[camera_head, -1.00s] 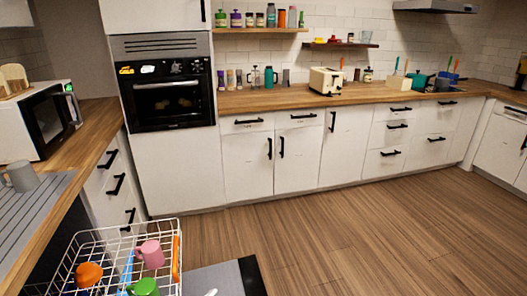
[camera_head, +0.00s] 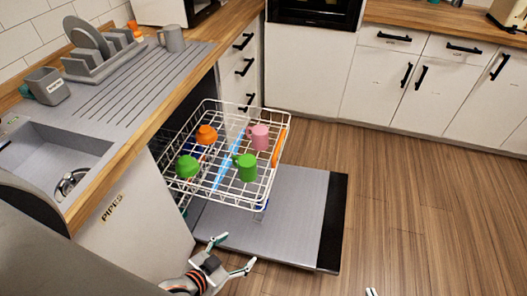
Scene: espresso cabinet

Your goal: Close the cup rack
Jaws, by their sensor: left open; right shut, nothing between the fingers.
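The cup rack (camera_head: 228,206) is a white wire basket pulled out of the dishwasher, above its lowered door (camera_head: 300,207). An orange handle bar (camera_head: 279,147) runs along its right end. It holds an orange cup (camera_head: 206,134), a pink cup (camera_head: 258,137) and two green cups (camera_head: 187,167) (camera_head: 246,167). My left gripper (camera_head: 237,252) is open and empty, in front of and below the rack, apart from it and near the door's front edge. Only the tips of my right gripper (camera_head: 371,292) show at the bottom edge; they look close together, with nothing between them.
The counter with a sink (camera_head: 55,155), a dish rack (camera_head: 100,55) and a grey mug (camera_head: 172,40) lies on the left. White drawers (camera_head: 240,70) stand behind the rack. The wooden floor (camera_head: 420,200) on the right is clear. The door's dark edge (camera_head: 332,222) sticks out over the floor.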

